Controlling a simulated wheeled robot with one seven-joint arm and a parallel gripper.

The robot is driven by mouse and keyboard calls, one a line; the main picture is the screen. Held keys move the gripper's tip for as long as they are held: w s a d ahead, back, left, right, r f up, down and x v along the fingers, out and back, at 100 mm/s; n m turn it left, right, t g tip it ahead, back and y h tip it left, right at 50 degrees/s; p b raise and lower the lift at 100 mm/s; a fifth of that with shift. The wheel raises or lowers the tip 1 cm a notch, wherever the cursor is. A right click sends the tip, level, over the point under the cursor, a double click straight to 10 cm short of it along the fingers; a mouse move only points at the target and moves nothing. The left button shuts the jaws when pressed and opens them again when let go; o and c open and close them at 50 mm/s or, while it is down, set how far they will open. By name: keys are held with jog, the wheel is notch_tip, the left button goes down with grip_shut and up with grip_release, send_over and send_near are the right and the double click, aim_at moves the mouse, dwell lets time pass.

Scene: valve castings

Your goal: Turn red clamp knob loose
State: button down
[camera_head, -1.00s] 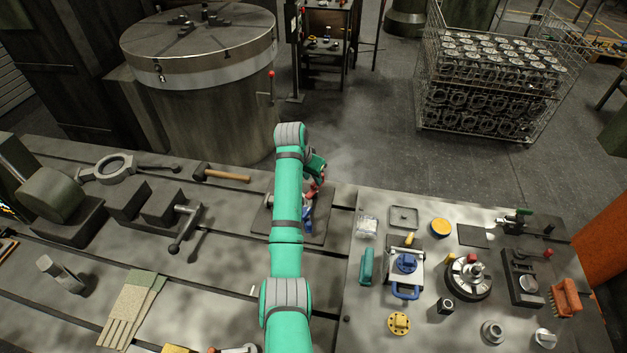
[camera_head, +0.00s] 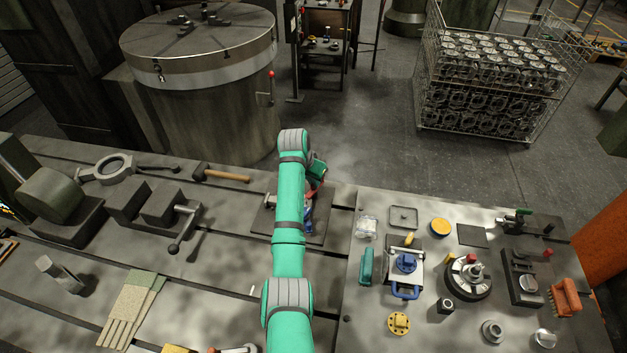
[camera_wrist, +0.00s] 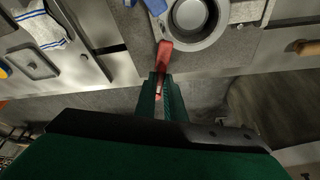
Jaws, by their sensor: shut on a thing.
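The red clamp knob (camera_wrist: 165,52) shows in the wrist view as a long red piece beside a round grey casting (camera_wrist: 194,18). My gripper (camera_wrist: 164,78) is shut on it, with red showing between the two green fingers. In the head view my gripper (camera_head: 316,184) is over the dark plate (camera_head: 262,222) at the bench's far edge. My arm hides much of the casting there, and a blue part (camera_head: 307,222) shows just right of the arm.
A hammer (camera_head: 228,176) and a vise (camera_head: 160,207) lie left of my arm. To the right, a steel plate (camera_head: 350,300) carries a blue-handled clamp (camera_head: 406,263), a round fixture (camera_head: 468,280) and small parts. Beyond the bench are open floor and a wire crate (camera_head: 480,118).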

jog(key=shift+n, duration=0.3)
jog(key=n, duration=0.1)
jog(key=n+y, duration=0.1)
jog(key=n, duration=0.1)
jog(key=n+y, duration=0.1)
jog(key=shift+d+t, duration=0.3)
jog(key=n, duration=0.2)
jog(key=n+y, duration=0.1)
jog(key=n, duration=0.1)
jog(key=n+y, duration=0.1)
jog(key=shift+d+n, duration=0.25)
jog(key=shift+n, duration=0.15)
jog(key=n, duration=0.2)
jog(key=n+g+y, duration=0.1)
jog(key=n, duration=0.1)
jog(key=shift+w+d+n+y, duration=0.1)
jog(key=shift+d+n+y, duration=0.1)
jog(key=shift+n+y, duration=0.1)
jog(key=n+g, duration=0.1)
jog(key=n, duration=0.1)
jog(key=n+g+y, duration=0.1)
jog(key=n, duration=0.2)
jog(key=shift+w, duration=0.2)
jog(key=shift+n, duration=0.3)
jog(key=c, duration=1.8)
grip_release()
jog(key=shift+c, duration=0.2)
jog(key=v, duration=1.1)
